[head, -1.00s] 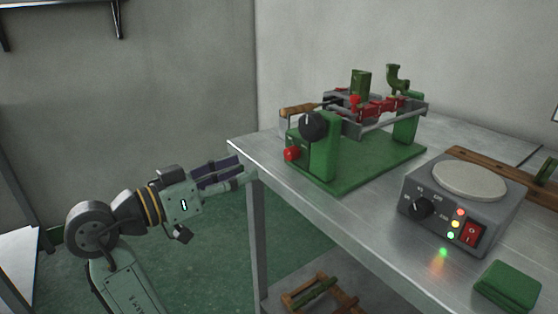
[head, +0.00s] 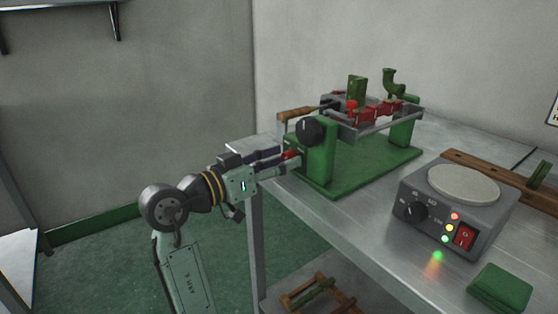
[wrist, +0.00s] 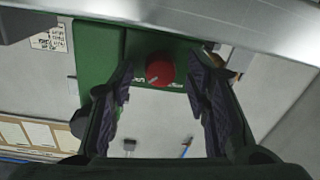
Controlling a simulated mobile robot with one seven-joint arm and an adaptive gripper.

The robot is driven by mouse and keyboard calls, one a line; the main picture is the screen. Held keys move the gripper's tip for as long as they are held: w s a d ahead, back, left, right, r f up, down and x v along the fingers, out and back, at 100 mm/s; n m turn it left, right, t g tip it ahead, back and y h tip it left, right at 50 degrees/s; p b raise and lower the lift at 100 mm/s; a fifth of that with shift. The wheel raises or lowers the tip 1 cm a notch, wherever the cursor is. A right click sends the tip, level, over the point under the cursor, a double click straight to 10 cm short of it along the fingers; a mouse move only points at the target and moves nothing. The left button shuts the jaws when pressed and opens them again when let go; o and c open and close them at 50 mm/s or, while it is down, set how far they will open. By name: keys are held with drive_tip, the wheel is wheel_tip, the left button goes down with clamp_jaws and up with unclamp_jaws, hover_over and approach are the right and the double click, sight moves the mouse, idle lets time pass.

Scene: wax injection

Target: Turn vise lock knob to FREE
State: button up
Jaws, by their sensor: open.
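The red vise lock knob (wrist: 161,69) is on the end face of the green vise (wrist: 100,60). In the wrist view it shows between my fingertips, with a pale pointer line toward its lower left. Small pale lettering beside the knob is too small to read. My gripper (head: 283,162) is open at the vise end, its two dark-padded fingers on either side of the red knob (head: 291,154). I cannot tell whether the fingers touch the knob. In the head view the fingers partly hide it.
A larger black knob (head: 310,131) sits on the vise post just above the red one, close to my gripper. A wooden handle (head: 296,113) juts out above. The metal table (head: 345,225) holds a grey heater box (head: 445,215) and a green block (head: 502,287) at right.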

drive_tip(key=shift+c, duration=0.4)
clamp_jaws()
drive_tip(key=shift+r+n+p, duration=0.1)
drive_tip(key=shift+n+p, duration=0.2)
drive_tip(key=shift+p, duration=0.1)
drive_tip(key=n+p, duration=0.3)
drive_tip(key=p, duration=0.1)
drive_tip(key=shift+r, duration=0.2)
drive_tip(key=n+p, duration=0.6)
drive_tip(key=p, duration=0.2)
drive_tip(key=shift+r+n+g, duration=0.1)
drive_tip(key=shift+n+g, duration=0.2)
drive_tip(key=n+p, duration=0.3)
drive_tip(key=p, duration=0.2)
drive_tip(key=shift+w+a+f+n+g+p, duration=0.1)
drive_tip(key=shift+f+n+g+p, duration=0.1)
drive_tip(key=shift+n+p, duration=0.7)
drive_tip(key=shift+f+n+g+p, duration=0.15)
drive_tip(key=shift+n+p, duration=0.45)
drive_tip(key=shift+n, duration=0.5)
